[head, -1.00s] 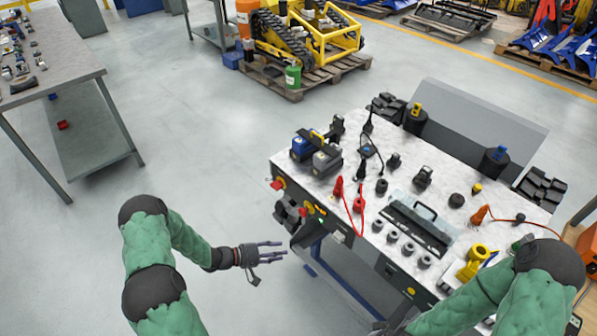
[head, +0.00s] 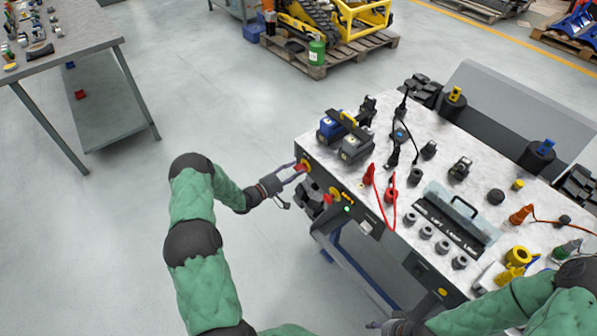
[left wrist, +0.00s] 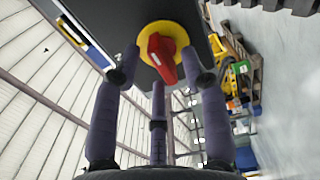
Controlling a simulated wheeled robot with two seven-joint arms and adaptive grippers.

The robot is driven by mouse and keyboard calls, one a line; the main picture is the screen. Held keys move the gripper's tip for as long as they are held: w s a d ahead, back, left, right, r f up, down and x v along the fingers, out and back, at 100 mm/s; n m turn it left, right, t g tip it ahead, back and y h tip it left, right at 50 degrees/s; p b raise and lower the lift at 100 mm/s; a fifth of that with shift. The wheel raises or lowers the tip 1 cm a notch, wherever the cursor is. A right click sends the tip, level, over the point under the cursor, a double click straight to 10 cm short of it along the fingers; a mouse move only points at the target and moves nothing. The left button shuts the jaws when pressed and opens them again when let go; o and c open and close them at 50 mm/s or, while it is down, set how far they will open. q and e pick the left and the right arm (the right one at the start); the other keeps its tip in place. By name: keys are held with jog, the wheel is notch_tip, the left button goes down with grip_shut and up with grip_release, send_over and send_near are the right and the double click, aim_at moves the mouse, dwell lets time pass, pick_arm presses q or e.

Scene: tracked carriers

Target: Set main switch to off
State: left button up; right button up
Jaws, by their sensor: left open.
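The main switch (head: 304,167) is a red handle on a yellow disc, on the front panel of the workbench near its left corner. In the left wrist view the red handle (left wrist: 162,60) fills the middle, slightly tilted, on its yellow round plate. My left gripper (head: 287,182) is open just in front of the switch. In the left wrist view its fingers (left wrist: 160,82) spread on both sides of and below the handle, with gaps visible. My right gripper (head: 396,326) is at the bottom edge, partly cut off, its fingers unclear.
A second red and yellow control (head: 330,198) and a lit green indicator (head: 347,209) sit to the right on the panel. The bench top (head: 440,150) holds cables, batteries and a grey toolbox. Open floor lies left of the bench.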

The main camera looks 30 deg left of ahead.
pick_arm(q)
jog(key=shift+x, duration=1.05)
grip_shut()
